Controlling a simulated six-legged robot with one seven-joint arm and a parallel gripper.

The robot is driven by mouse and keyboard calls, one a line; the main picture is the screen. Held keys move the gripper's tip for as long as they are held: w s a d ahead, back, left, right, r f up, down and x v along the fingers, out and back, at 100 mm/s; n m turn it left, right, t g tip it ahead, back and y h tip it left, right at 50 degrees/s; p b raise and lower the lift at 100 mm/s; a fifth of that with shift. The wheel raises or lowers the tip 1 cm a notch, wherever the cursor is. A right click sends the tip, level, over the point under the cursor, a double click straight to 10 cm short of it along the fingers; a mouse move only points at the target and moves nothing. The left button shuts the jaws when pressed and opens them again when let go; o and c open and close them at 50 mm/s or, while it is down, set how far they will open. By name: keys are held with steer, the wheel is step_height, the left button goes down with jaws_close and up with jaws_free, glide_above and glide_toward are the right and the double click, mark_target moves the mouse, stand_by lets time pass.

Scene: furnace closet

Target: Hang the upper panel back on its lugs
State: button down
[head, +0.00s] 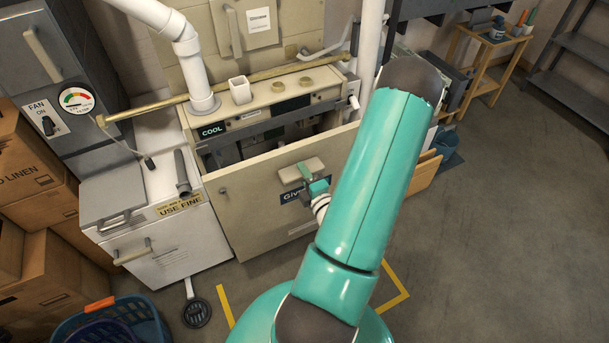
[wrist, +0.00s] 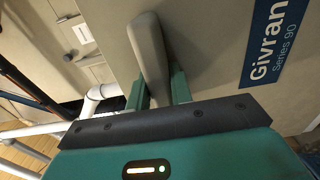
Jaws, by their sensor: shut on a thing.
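The upper panel (head: 245,220) is a beige sheet with a dark blue Givran label (wrist: 270,40) and a grey-beige handle. It is in front of the furnace (head: 268,92), below the strip marked COOL. A dark opening shows above its top edge. My gripper (head: 308,180) is shut on the panel's handle (wrist: 147,50), with one finger on each side of it in the wrist view. My arm covers the panel's right part in the head view. The lugs cannot be made out, and I cannot tell whether the panel touches them.
A white box (head: 165,255) marked USE FINE stands left of the panel. Cartons (head: 40,210) and a blue basket (head: 110,325) are farther left. A white pipe (head: 368,60) rises at the furnace's right. A wooden stand (head: 490,65) is at the back right. Floor at right is clear.

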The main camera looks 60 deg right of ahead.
steer(key=x, duration=0.9)
steer(key=shift+w, duration=0.2)
stand_by(0.3)
steer(key=shift+w+d+r, duration=0.1)
steer(key=shift+w+d, duration=0.1)
steer(key=shift+d, duration=0.1)
stand_by(0.4)
steer(key=shift+x, duration=1.9)
steer(key=shift+w+d+r, duration=0.1)
steer(key=shift+w+d, duration=0.15)
steer(key=shift+w, duration=0.25)
stand_by(0.8)
steer(key=shift+s+f, duration=0.1)
steer(key=shift+f, duration=1.1)
stand_by(0.4)
steer(key=c, duration=1.2)
jaws_free()
steer(key=shift+o, duration=0.2)
steer(key=shift+v, duration=4.05)
